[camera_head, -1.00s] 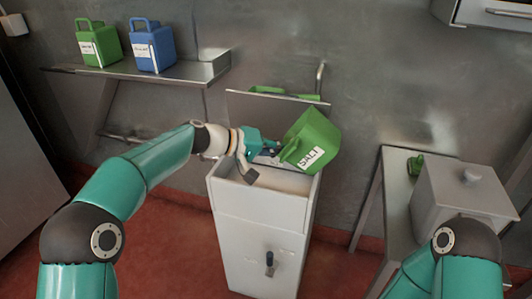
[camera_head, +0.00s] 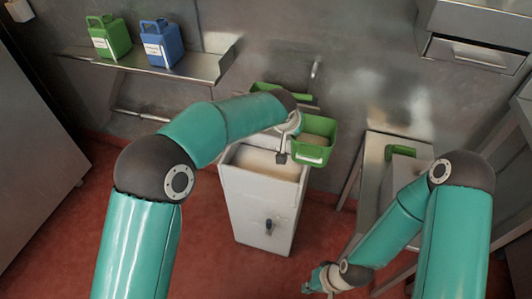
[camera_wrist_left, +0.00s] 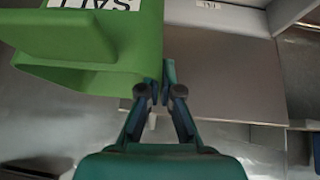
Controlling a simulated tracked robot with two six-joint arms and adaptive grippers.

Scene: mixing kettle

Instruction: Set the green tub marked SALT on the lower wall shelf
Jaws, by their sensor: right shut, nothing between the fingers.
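The green SALT tub (camera_head: 314,152) is over the right back part of an open white bin, open top facing up, with pale contents visible. Its white label shows upside down at the top of the left wrist view (camera_wrist_left: 95,4). My left gripper (camera_wrist_left: 160,92) appears shut on the tub's edge or handle; in the head view the arm partly hides it. My right gripper (camera_head: 317,284) is shut and empty, low near the bottom edge, away from the tub.
A green jug (camera_head: 108,40) and a blue jug (camera_head: 161,44) stand on the shelf, with bare shelf to their right. The white bin (camera_head: 258,205) stands below my left arm. A steel table (camera_head: 372,160) with a green item (camera_head: 400,152) is at right. Drawers (camera_head: 475,52) are at upper right.

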